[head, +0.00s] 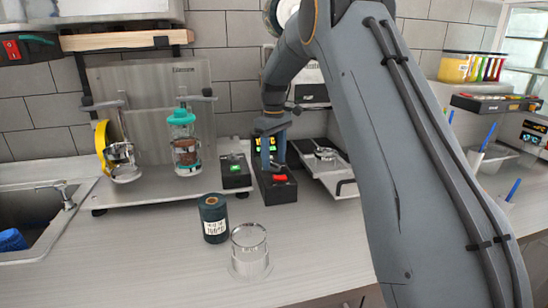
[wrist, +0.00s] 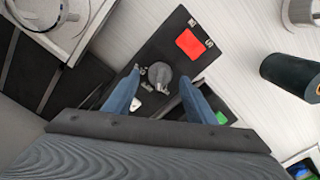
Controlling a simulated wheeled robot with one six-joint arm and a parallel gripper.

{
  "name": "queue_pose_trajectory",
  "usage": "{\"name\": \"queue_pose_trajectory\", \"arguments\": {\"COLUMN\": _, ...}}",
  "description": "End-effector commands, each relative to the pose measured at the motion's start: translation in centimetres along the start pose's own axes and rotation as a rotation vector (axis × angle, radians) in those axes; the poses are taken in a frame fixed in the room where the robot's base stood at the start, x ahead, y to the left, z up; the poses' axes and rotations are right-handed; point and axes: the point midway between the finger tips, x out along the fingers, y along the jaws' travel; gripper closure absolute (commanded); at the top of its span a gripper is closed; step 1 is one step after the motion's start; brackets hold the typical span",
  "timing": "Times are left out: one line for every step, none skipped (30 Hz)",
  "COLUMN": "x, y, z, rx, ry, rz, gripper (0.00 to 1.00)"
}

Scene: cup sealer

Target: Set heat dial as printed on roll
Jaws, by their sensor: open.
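The heat dial (wrist: 160,75) is a small grey round knob on a black control box (wrist: 150,45), seen in the wrist view. My gripper (wrist: 160,80) is open, its two blue fingers on either side of the dial; contact cannot be told. In the head view my gripper (head: 272,150) points down over the black box (head: 275,190) and hides the dial. The roll (head: 213,208) is a dark upright cylinder with a white label on the counter. Its print is too small to read. The roll also shows in the wrist view (wrist: 292,75).
A red switch (head: 280,178) sits on the box's front. A second black box with a green switch (head: 235,168) stands left of it. A clear cup (head: 249,250) stands in front. A lit display (head: 265,143) is partly hidden behind my gripper. The front counter is mostly clear.

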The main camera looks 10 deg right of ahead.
Motion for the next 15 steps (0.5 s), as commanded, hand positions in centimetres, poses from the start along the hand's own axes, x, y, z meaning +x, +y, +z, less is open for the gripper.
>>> {"name": "queue_pose_trajectory", "arguments": {"x": 0.30, "y": -0.02, "z": 0.02, "rx": 0.000, "ry": 0.000, "rz": 0.000, "gripper": 0.49}}
{"name": "queue_pose_trajectory", "arguments": {"x": 0.46, "y": -0.01, "z": 0.02, "rx": 0.000, "ry": 0.000, "rz": 0.000, "gripper": 0.49}}
{"name": "queue_pose_trajectory", "arguments": {"x": 0.64, "y": -0.01, "z": 0.01, "rx": 0.000, "ry": 0.001, "rz": 0.000, "gripper": 0.49}}
{"name": "queue_pose_trajectory", "arguments": {"x": 0.73, "y": -0.01, "z": 0.01, "rx": 0.000, "ry": 0.001, "rz": 0.000, "gripper": 0.49}}
{"name": "queue_pose_trajectory", "arguments": {"x": 0.81, "y": -0.01, "z": 0.01, "rx": 0.000, "ry": 0.001, "rz": 0.000, "gripper": 0.49}}
{"name": "queue_pose_trajectory", "arguments": {"x": 0.87, "y": -0.01, "z": 0.00, "rx": 0.000, "ry": 0.001, "rz": 0.001, "gripper": 0.49}}
{"name": "queue_pose_trajectory", "arguments": {"x": 0.90, "y": 0.00, "z": 0.00, "rx": 0.000, "ry": 0.001, "rz": 0.001, "gripper": 0.49}}
{"name": "queue_pose_trajectory", "arguments": {"x": 0.91, "y": 0.00, "z": -0.01, "rx": 0.000, "ry": 0.001, "rz": 0.001, "gripper": 0.49}}
{"name": "queue_pose_trajectory", "arguments": {"x": 0.91, "y": 0.00, "z": -0.01, "rx": 0.000, "ry": 0.001, "rz": 0.001, "gripper": 0.49}}
{"name": "queue_pose_trajectory", "arguments": {"x": 0.91, "y": 0.00, "z": -0.01, "rx": 0.000, "ry": 0.001, "rz": 0.001, "gripper": 0.49}}
{"name": "queue_pose_trajectory", "arguments": {"x": 0.91, "y": 0.00, "z": -0.01, "rx": 0.000, "ry": 0.001, "rz": 0.001, "gripper": 0.49}}
{"name": "queue_pose_trajectory", "arguments": {"x": 0.91, "y": 0.00, "z": -0.01, "rx": 0.000, "ry": 0.001, "rz": 0.001, "gripper": 0.51}}
{"name": "queue_pose_trajectory", "arguments": {"x": 0.91, "y": 0.00, "z": -0.01, "rx": 0.001, "ry": 0.001, "rz": 0.001, "gripper": 0.56}}
{"name": "queue_pose_trajectory", "arguments": {"x": 0.91, "y": 0.00, "z": -0.01, "rx": 0.001, "ry": 0.001, "rz": 0.001, "gripper": 0.61}}
{"name": "queue_pose_trajectory", "arguments": {"x": 0.90, "y": 0.00, "z": -0.01, "rx": 0.001, "ry": 0.001, "rz": 0.001, "gripper": 0.68}}
